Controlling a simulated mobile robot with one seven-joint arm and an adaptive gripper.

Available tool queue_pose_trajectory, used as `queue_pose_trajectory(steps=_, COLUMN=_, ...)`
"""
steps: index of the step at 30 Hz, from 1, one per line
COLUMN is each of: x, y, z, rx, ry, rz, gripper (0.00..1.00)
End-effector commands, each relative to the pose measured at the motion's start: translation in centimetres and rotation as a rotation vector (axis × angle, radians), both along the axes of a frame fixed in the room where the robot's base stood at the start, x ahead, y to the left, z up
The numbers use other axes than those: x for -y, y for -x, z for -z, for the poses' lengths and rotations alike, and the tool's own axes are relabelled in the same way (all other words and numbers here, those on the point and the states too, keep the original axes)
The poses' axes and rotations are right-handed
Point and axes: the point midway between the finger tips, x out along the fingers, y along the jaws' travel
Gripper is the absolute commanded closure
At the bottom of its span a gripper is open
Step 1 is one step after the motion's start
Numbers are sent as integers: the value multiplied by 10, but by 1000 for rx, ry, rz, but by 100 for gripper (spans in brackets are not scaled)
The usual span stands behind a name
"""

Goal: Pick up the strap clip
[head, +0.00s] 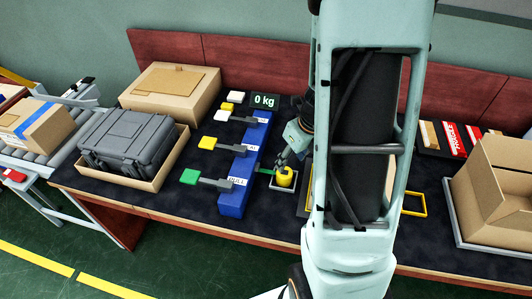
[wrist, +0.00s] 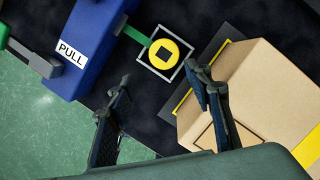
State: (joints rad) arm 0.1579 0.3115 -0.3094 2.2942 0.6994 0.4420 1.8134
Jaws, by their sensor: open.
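I cannot tell for sure which thing is the strap clip. A round yellow piece (head: 285,179) stands in a small pale square frame (head: 291,187) right of the blue block (head: 237,189). In the wrist view the yellow piece (wrist: 156,48) shows a dark square centre, and a green strip (wrist: 137,35) runs from the blue block (wrist: 88,38) towards it. My gripper (head: 287,160) is just above the yellow piece in the head view. In the wrist view my gripper (wrist: 157,78) is open, its fingers apart and nothing between them.
A cardboard box (wrist: 262,85) lies close to the right finger. Grey handles with coloured ends, one green (head: 189,177), stick out left of the blue block. A grey case (head: 125,140) sits in a carton at left. An open carton (head: 495,190) stands at right.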

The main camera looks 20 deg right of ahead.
Motion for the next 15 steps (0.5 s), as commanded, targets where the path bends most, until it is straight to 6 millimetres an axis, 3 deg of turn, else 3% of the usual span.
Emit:
queue_pose_trajectory(steps=4, x=9, y=-4, z=15, rx=-1, ry=12, rz=74, gripper=53)
queue_pose_trajectory(steps=10, x=8, y=-12, z=48, rx=0, ry=13, rz=78, gripper=53)
queue_pose_trajectory(steps=15, x=7, y=-17, z=61, rx=3, ry=14, rz=76, gripper=53)
